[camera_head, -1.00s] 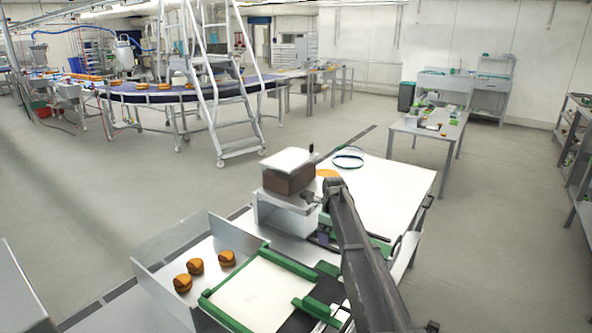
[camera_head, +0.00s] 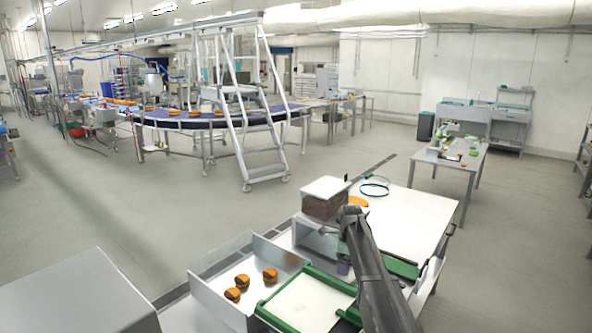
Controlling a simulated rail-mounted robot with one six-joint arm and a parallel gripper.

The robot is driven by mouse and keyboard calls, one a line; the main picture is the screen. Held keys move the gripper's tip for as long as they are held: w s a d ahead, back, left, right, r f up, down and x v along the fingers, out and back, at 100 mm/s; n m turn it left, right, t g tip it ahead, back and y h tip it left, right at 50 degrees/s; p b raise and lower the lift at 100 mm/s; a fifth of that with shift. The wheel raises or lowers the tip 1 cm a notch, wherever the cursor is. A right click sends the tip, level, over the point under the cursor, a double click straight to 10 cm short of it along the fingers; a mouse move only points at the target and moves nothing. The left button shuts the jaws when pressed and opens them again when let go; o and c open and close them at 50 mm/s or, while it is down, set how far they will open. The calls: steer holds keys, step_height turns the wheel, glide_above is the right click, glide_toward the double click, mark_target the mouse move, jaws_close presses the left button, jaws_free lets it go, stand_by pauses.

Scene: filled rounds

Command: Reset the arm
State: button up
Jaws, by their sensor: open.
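My arm (camera_head: 372,275) reaches up from the bottom edge, right of centre, and bends at its far end. My gripper (camera_head: 343,267) seems to hang below that bend; it is small, dark and partly hidden, with nothing visible held in it. It is apart from the round buns (camera_head: 270,275), which lie in the grey open tray (camera_head: 222,262) to the left. A brown-filled box with a white lid (camera_head: 325,187) stands just behind and left of the arm's bend.
A green-edged white board (camera_head: 300,305) lies right of the tray. A white tabletop (camera_head: 415,215) extends behind the arm, with a dark ring (camera_head: 375,186) and an orange piece (camera_head: 357,202) on it. A wheeled ladder (camera_head: 245,110) and a blue conveyor (camera_head: 190,121) stand beyond open floor.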

steer(key=s+f+n+b, duration=0.1)
steer(key=s+n, duration=0.3)
steer(key=s, duration=0.1)
steer(key=s+f+n, duration=0.1)
steer(key=s+n, duration=0.4)
steer(key=s+d+f+n+b, duration=0.1)
steer(key=s+n, duration=0.4)
steer(key=shift+b, duration=0.3)
steer(key=s+f+n+b, duration=0.3)
steer(key=s+n, duration=0.1)
steer(key=s, duration=0.7)
steer(key=s+f+n+b, duration=0.4)
steer(key=s, duration=0.7)
steer(key=shift+s+f+n, duration=0.2)
steer(key=shift+s+n, duration=0.05)
steer(key=shift+n, duration=0.15)
steer(key=shift+a, duration=0.1)
